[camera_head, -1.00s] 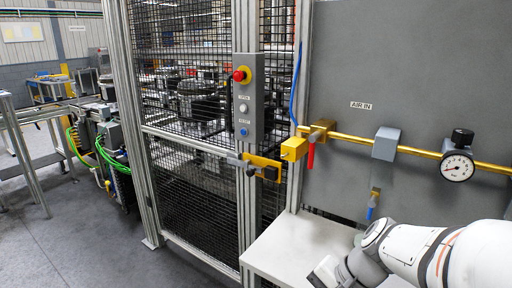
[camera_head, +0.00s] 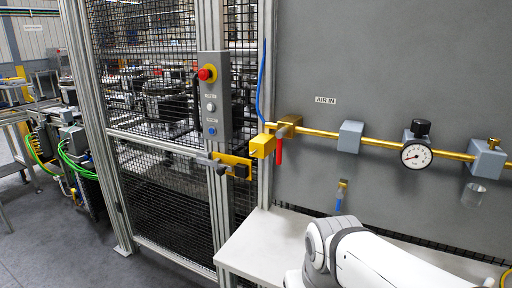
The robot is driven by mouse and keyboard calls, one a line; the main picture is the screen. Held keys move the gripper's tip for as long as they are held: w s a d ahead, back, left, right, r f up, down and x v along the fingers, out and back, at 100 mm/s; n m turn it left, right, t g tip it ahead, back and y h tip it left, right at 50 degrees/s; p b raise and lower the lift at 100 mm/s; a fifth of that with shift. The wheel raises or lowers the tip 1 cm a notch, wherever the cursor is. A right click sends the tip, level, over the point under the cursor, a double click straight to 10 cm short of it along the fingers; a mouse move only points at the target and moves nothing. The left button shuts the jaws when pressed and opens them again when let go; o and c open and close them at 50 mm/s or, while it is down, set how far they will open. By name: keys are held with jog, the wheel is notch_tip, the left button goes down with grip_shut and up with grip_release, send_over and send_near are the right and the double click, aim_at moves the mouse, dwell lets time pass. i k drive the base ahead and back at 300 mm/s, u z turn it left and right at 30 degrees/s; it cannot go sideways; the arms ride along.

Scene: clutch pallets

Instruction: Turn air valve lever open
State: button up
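The air valve lever (camera_head: 279,151) is red and hangs straight down, at right angles to the brass pipe. It hangs from the brass valve body (camera_head: 287,125) on the grey panel, below and left of the "AIR IN" label (camera_head: 325,100). My white arm (camera_head: 375,262) reaches in from the bottom right, low over the white table and well apart from the lever. My gripper is out of view below the picture's bottom edge.
A pressure gauge (camera_head: 416,154) and grey blocks sit on the brass pipe to the right. A yellow block (camera_head: 262,146) and a latch (camera_head: 232,165) stand left of the lever. A control box (camera_head: 214,98) hangs on the mesh fence. The white table (camera_head: 270,240) looks bare.

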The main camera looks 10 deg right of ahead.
aim_at(281, 133)
jog(key=z, duration=1.5)
jog(key=k, duration=1.3)
jog(key=u, duration=0.9)
jog(key=i, duration=1)
jog(key=u, duration=0.05)
